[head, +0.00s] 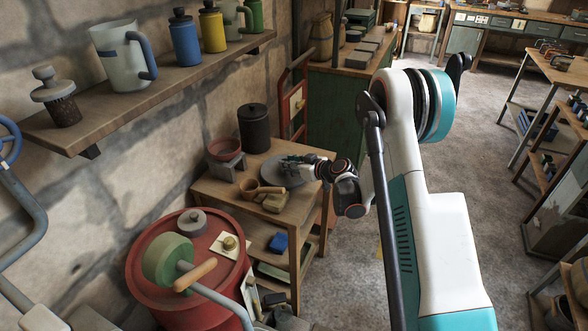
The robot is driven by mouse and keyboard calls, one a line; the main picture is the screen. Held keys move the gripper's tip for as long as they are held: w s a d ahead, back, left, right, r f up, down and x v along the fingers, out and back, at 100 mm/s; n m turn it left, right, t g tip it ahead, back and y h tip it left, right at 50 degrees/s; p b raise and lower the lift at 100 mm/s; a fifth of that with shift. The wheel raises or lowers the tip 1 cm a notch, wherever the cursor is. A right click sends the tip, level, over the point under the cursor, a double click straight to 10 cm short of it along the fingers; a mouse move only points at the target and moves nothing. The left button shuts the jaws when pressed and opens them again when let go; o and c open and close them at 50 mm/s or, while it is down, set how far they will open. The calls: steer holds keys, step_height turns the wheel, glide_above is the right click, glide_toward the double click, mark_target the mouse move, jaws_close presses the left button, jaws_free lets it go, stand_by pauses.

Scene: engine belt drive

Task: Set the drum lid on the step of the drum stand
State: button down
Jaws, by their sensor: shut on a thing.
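A flat grey round disc, which I take to be the drum lid (280,178), is at the middle of the small wooden table. My gripper (297,165) reaches in from the right and is shut at the disc's upper right part. Its fingers are small and dark here, and partly hide the disc. I cannot tell whether the disc touches the tabletop. A small reddish drum (224,149) rests on a grey stand (233,166), likely the drum stand, left of my gripper. The stand's step is hard to make out at this size.
A dark lidded canister (253,128) stands behind the disc. A wooden mortar-like cup (251,187) and a tan lump (276,202) lie in front. A large red barrel (150,292) stands at lower left. A wall shelf (150,98) with mugs and bottles overhangs the left.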

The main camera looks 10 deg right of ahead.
steer(key=shift+f, duration=0.6)
steer(key=shift+f, duration=0.15)
steer(key=shift+w+f, duration=0.1)
steer(key=c, duration=1.3)
jaws_free()
steer(key=shift+d, duration=0.1)
